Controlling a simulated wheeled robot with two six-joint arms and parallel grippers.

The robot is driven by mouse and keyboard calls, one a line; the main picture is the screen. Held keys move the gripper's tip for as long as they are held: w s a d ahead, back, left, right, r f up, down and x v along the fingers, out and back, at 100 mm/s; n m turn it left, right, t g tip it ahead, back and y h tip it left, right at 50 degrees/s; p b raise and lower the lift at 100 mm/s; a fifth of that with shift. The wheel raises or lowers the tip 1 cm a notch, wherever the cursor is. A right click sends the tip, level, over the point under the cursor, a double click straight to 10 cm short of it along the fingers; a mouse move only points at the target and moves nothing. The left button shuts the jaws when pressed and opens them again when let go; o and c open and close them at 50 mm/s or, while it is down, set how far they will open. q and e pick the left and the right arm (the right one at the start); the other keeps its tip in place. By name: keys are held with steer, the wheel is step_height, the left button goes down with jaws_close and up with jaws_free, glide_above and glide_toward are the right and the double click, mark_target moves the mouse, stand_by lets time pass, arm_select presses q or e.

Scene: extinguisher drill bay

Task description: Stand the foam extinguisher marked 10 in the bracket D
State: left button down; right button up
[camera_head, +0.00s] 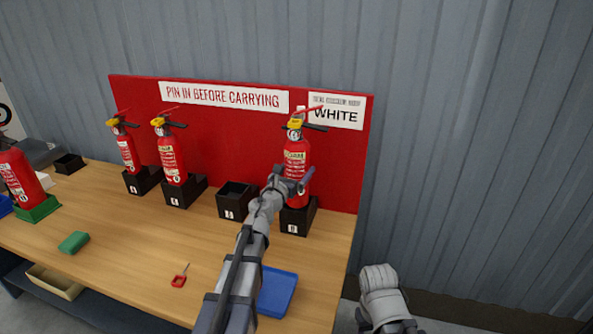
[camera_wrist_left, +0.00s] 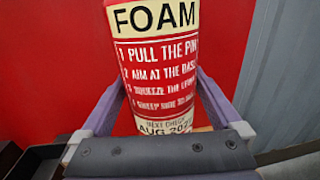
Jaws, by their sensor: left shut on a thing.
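A red foam extinguisher (camera_head: 296,158) with a yellow top stands upright at the right end of the bench; its FOAM label fills the middle of the left wrist view (camera_wrist_left: 158,60). Its number is not readable. My left gripper (camera_head: 288,184) is shut on its body, with a finger on each side in the wrist view (camera_wrist_left: 160,115). Its lower end is at the rightmost black bracket (camera_head: 298,223); I cannot tell whether it is fully seated. That bracket's small white label is too small to read surely.
An empty black bracket (camera_head: 233,212) stands left of the held extinguisher. Two red extinguishers (camera_head: 171,160) (camera_head: 128,152) stand in brackets further left; another (camera_head: 18,180) is on a green base. A blue tray (camera_head: 277,291), red-handled pin (camera_head: 180,279) and green block (camera_head: 73,242) lie in front.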

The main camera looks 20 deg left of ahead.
arm_select(q)
steer(key=shift+f+b, duration=2.25)
steer(key=shift+f, duration=0.05)
arm_select(e)
steer(key=shift+f, duration=2.35)
arm_select(q)
jaws_free()
steer(key=shift+s, duration=0.1)
